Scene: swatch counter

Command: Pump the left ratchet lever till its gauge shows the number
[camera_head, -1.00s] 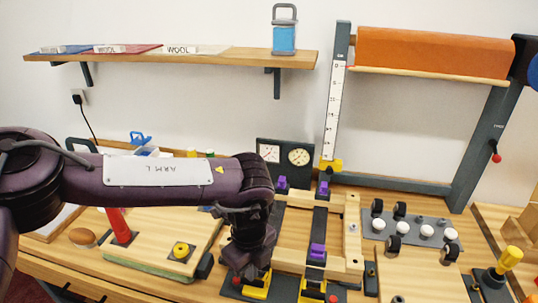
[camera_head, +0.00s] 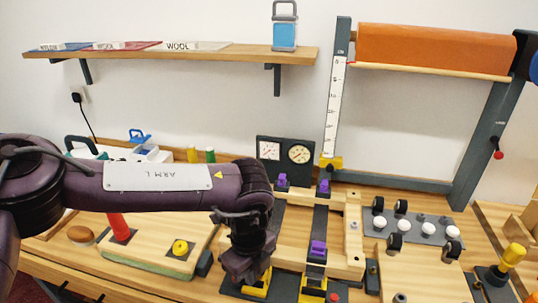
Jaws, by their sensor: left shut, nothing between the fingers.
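Two black-and-yellow ratchets stand at the front of the wooden frame. The left ratchet (camera_head: 258,288) is partly hidden behind my left gripper; the right ratchet (camera_head: 313,288) is in plain view. My left gripper (camera_head: 243,277) points down at the left ratchet's lever, shut with nothing in it. I cannot tell whether it touches the lever. A dark panel behind the frame carries two round-dial gauges, the left gauge (camera_head: 269,149) and the right gauge (camera_head: 299,153). Their readings are too small to make out. My right gripper is not in view.
Purple clips (camera_head: 318,248) sit on the dark straps. A board with white knobs and black rollers (camera_head: 413,230) lies to the right. A red handle (camera_head: 118,226) and a yellow knob (camera_head: 180,247) stand left. A shelf (camera_head: 180,56) crosses the wall.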

